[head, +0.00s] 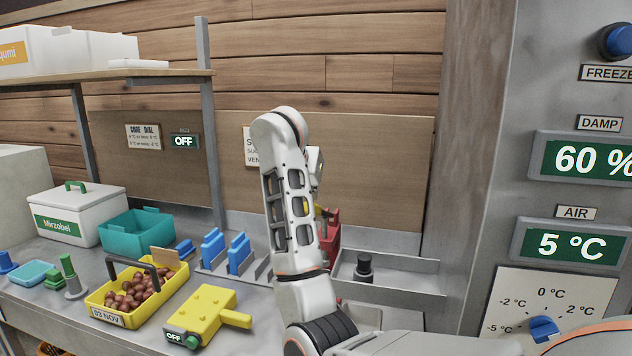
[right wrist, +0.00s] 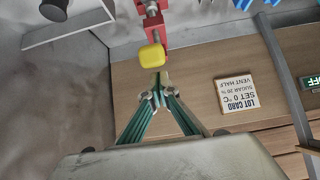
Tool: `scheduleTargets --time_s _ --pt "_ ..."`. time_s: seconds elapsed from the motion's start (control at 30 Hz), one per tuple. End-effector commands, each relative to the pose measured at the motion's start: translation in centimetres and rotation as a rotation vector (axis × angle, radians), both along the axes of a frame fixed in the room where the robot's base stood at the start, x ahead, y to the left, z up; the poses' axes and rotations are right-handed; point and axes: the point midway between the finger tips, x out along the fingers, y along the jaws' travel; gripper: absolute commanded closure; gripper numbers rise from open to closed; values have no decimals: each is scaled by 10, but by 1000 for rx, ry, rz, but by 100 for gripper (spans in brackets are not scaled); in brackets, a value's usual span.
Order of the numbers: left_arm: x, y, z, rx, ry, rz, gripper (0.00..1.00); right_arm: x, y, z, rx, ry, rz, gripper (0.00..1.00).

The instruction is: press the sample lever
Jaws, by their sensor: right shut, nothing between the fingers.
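A red device (head: 332,243) stands on the back of the bench, partly hidden behind my right arm in the head view. In the right wrist view its red arm (right wrist: 153,26) ends in a yellow knob (right wrist: 152,55); I take this for the sample lever, though no label on it shows. My right gripper (right wrist: 158,82) is shut and empty, its green fingertips close to the yellow knob. Whether they touch it I cannot tell. In the head view my right arm hides most of that gripper. My left gripper is not in view.
A yellow crate of chestnuts (head: 98,314), a yellow block with an OFF display (head: 208,300) and blue clips (head: 238,252) stand left on the bench. A grey tray (head: 405,292) with a black knob (head: 364,264) lies right. A lot card (right wrist: 237,92) hangs on the back board.

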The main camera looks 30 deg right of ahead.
Motion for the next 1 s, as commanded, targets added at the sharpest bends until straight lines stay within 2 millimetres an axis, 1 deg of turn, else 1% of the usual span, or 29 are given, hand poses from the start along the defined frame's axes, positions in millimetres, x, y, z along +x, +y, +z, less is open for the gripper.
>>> scheduleTargets --time_s 0.03,0.17,0.67,0.87,1.0 --pt "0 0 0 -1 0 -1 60 -1 2 -3 0 1 1 100" --pt "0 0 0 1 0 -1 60 -3 5 -6 1 1 -1 100" --pt "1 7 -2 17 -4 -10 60 -3 6 -9 -10 -8 -2 100" --pt "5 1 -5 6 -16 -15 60 -4 11 -21 -68 -56 -1 100" --pt "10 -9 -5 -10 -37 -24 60 -3 15 -36 -143 -119 -1 100"
